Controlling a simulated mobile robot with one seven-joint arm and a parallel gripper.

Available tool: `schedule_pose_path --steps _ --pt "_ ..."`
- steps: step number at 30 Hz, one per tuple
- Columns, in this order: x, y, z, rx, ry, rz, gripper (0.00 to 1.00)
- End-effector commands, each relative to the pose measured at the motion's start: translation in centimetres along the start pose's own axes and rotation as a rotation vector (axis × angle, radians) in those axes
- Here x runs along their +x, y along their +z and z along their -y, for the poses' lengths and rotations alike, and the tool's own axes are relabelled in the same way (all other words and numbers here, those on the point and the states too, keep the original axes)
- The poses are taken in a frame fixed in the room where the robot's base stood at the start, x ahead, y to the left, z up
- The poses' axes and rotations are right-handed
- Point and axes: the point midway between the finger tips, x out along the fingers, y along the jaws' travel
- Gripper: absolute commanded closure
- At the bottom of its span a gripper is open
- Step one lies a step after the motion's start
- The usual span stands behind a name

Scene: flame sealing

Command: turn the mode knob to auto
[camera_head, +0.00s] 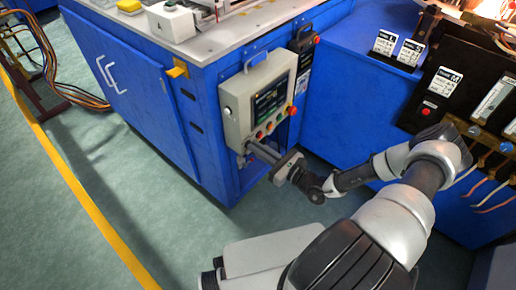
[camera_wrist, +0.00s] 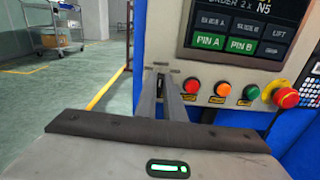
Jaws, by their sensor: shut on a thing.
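The grey control panel (camera_head: 232,105) is on the front of the blue machine, with a dark screen (camera_head: 270,100) above a row of buttons. My gripper (camera_head: 249,147) reaches the panel's lower left corner. In the wrist view, the fingertips of my gripper (camera_wrist: 167,71) meet the panel face just left of the red button (camera_wrist: 190,87). They are shut on the mode knob, which the fingers mostly hide. Its pointing direction and mode labels cannot be read.
To the right of the fingers are an orange button (camera_wrist: 222,89), a green button (camera_wrist: 251,91) and a red emergency stop (camera_wrist: 283,97). Another blue bench (camera_head: 345,95) stands at the right. Open floor with a yellow line (camera_head: 85,195) lies at the left.

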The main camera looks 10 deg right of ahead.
Motion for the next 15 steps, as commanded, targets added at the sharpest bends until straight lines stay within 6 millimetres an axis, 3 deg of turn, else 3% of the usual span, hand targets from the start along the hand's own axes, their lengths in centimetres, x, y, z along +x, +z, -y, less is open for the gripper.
schedule_pose_path --steps 15 --pt "-0.05 -0.05 0.48 0.37 0.0 -0.001 1.0"
